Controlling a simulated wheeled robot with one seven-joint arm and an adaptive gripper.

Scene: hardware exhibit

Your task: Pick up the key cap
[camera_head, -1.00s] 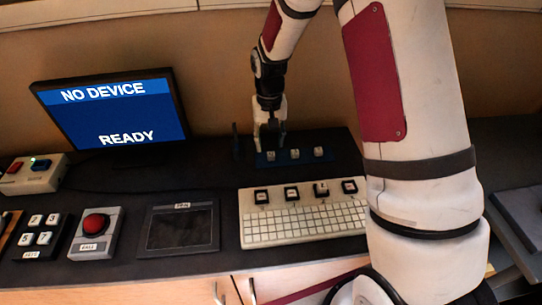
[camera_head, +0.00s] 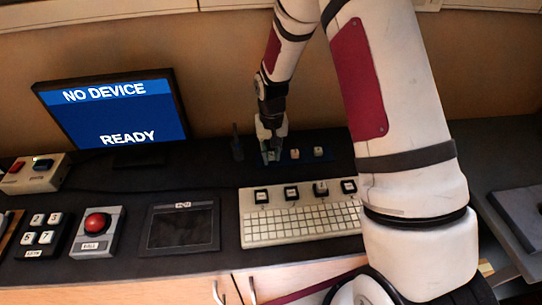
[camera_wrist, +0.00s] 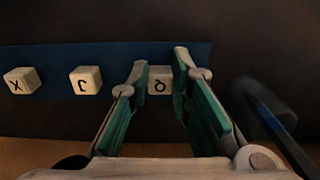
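Three white key caps lie in a row on a blue strip (camera_wrist: 115,58). In the wrist view they are the X cap (camera_wrist: 22,80), the J cap (camera_wrist: 86,80) and the Q cap (camera_wrist: 159,80), with letters upside down. My gripper (camera_wrist: 160,72) is open, with one green-padded finger on each side of the Q cap. Contact with the cap cannot be made out. In the head view my gripper (camera_head: 270,155) is over the left end of the row and mostly hides that cap. The middle cap (camera_head: 295,154) and right cap (camera_head: 318,152) stay visible.
A dark upright tool (camera_head: 237,142) stands close left of my gripper; it also shows in the wrist view (camera_wrist: 265,108). A keyboard (camera_head: 300,222) with several black-framed keys lies in front. A monitor (camera_head: 112,112), dark pad (camera_head: 182,228) and red button box (camera_head: 97,228) are left.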

